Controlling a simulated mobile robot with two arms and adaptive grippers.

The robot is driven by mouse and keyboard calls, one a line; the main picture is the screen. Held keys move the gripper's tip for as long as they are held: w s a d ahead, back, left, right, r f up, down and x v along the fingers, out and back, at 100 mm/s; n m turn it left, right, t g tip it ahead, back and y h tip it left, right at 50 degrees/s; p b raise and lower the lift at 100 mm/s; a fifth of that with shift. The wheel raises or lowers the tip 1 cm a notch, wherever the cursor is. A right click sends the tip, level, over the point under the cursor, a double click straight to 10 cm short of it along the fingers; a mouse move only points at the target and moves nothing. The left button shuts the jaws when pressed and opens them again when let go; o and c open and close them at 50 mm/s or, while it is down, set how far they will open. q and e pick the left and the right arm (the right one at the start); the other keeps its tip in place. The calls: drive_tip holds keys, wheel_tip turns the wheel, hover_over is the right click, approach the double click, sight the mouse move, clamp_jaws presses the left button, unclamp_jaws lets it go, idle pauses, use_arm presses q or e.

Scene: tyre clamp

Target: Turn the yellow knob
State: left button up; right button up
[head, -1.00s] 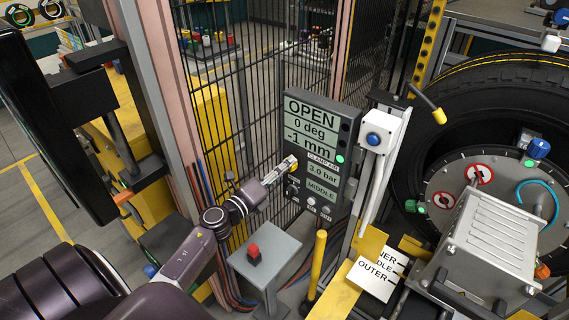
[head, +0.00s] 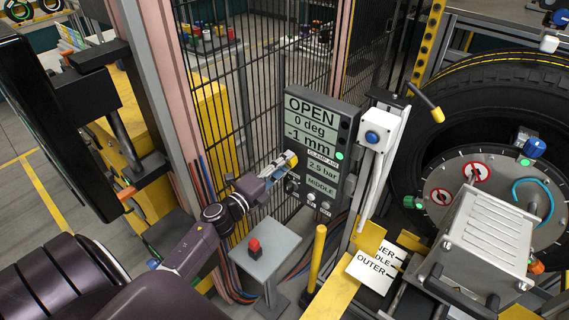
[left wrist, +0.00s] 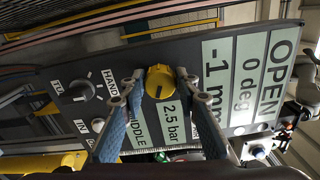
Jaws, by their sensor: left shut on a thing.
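The yellow knob (head: 296,163) sticks out of the dark control panel (head: 318,100) beside the pressure display. In the left wrist view the knob (left wrist: 159,82) has a dark pointer line and sits between two fingers. My left gripper (head: 287,160) is shut on the knob; its fingertips (left wrist: 157,88) lie on either side of it. The panel reads OPEN, 0 deg, -1 mm, 2.5 bar and MIDDLE. My right gripper is not in view.
A black selector knob (left wrist: 77,91) and small buttons are near the yellow knob. A grey stand with a red button (head: 254,245) is below my left arm. A wire fence (head: 250,90) stands behind the panel. The tyre clamp (head: 490,235) is at right.

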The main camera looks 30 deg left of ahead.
use_arm(q)
drive_tip(key=o, duration=1.2)
drive_tip(key=shift+c, duration=0.2)
drive_tip(key=shift+s, duration=0.1)
drive_tip(key=s+a, duration=0.1)
drive_tip(key=s, duration=1.1)
drive_tip(key=shift+w, duration=0.1)
